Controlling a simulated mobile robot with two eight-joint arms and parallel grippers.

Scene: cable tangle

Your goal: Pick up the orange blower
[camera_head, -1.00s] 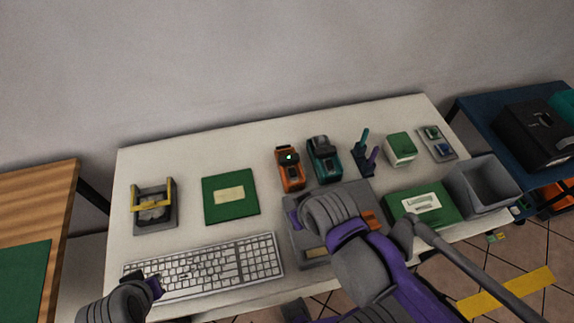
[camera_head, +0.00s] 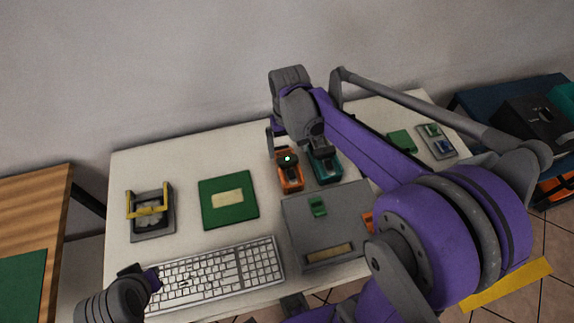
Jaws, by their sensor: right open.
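The orange blower (camera_head: 289,174) stands near the back middle of the white table, with a dark top and a small green light. A similar teal device (camera_head: 327,169) stands close on its right, partly covered by my arm. My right gripper (camera_head: 283,137) is over the back of the table, just behind and above the orange blower. It is open, and nothing shows held in it; its fingers are partly hidden by the wrist. My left gripper (camera_head: 146,278) is at the left end of the keyboard, and its fingers are too unclear to judge.
A grey keyboard (camera_head: 222,273), a green board (camera_head: 228,201), a grey stand with a yellow handle (camera_head: 150,212) and a grey tray (camera_head: 325,232) lie on the table. The wall is close behind.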

